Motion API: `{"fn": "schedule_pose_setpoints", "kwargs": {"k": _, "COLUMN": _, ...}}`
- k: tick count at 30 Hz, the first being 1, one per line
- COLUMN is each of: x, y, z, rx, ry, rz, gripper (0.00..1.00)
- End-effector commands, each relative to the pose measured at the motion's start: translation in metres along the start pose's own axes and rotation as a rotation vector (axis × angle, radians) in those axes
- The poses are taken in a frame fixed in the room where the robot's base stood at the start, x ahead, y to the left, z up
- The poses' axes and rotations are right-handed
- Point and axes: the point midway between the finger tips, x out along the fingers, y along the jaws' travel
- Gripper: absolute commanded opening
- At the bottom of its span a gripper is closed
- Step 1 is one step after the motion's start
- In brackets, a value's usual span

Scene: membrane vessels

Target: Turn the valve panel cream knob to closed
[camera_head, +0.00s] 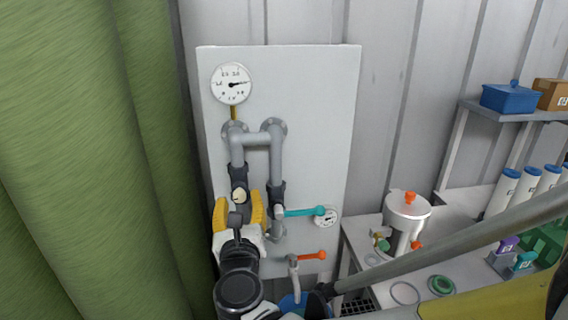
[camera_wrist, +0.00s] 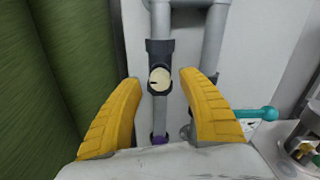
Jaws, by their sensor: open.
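The cream knob (camera_head: 239,196) is a round disc on a dark valve body on the left grey pipe of the white valve panel (camera_head: 325,120). In the wrist view the cream knob (camera_wrist: 160,79) faces me, with a small dark mark on its left side. My gripper (camera_head: 239,208) has yellow fingers and is in front of the panel at the knob. In the wrist view my gripper (camera_wrist: 158,90) is open, with one finger on each side of the knob. I cannot tell whether either finger touches it.
A teal lever (camera_head: 305,211) sticks out right of the right pipe, and an orange lever (camera_head: 313,255) is below. A gauge (camera_head: 232,84) is at the panel's top left. A green curtain (camera_head: 90,150) hangs left. A metal pot (camera_head: 406,217) stands on a bench at right.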

Motion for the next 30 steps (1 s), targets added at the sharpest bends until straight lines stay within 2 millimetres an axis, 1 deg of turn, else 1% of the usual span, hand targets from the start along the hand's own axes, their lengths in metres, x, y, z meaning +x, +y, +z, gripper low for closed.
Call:
{"fn": "schedule_pose_setpoints", "kwargs": {"k": 1, "x": 0.006, "y": 0.0, "z": 0.0, "rx": 0.0, "ry": 0.0, "rz": 0.0, "gripper": 0.48}}
{"fn": "schedule_pose_setpoints", "kwargs": {"k": 5, "x": 0.015, "y": 0.0, "z": 0.0, "rx": 0.001, "ry": 0.0, "rz": 0.0, "gripper": 0.48}}
{"fn": "schedule_pose_setpoints", "kwargs": {"k": 13, "x": 0.017, "y": 0.0, "z": 0.0, "rx": 0.001, "ry": 0.0, "rz": 0.0, "gripper": 0.48}}
{"fn": "schedule_pose_setpoints", "kwargs": {"k": 14, "x": 0.017, "y": 0.0, "z": 0.0, "rx": 0.001, "ry": 0.0, "rz": 0.0, "gripper": 0.47}}
{"fn": "schedule_pose_setpoints", "kwargs": {"k": 15, "x": 0.017, "y": 0.0, "z": 0.0, "rx": 0.001, "ry": 0.0, "rz": 0.0, "gripper": 0.35}}
{"fn": "schedule_pose_setpoints", "kwargs": {"k": 17, "x": 0.017, "y": 0.0, "z": 0.0, "rx": 0.002, "ry": 0.0, "rz": 0.0, "gripper": 0.16}}
{"fn": "schedule_pose_setpoints", "kwargs": {"k": 18, "x": 0.017, "y": 0.0, "z": 0.0, "rx": 0.002, "ry": 0.0, "rz": 0.0, "gripper": 0.04}}
{"fn": "schedule_pose_setpoints", "kwargs": {"k": 19, "x": 0.017, "y": 0.0, "z": 0.0, "rx": 0.002, "ry": 0.0, "rz": 0.0, "gripper": 0.0}}
{"fn": "schedule_pose_setpoints", "kwargs": {"k": 30, "x": 0.016, "y": 0.0, "z": 0.0, "rx": 0.023, "ry": 0.001, "rz": 0.0, "gripper": 0.0}}
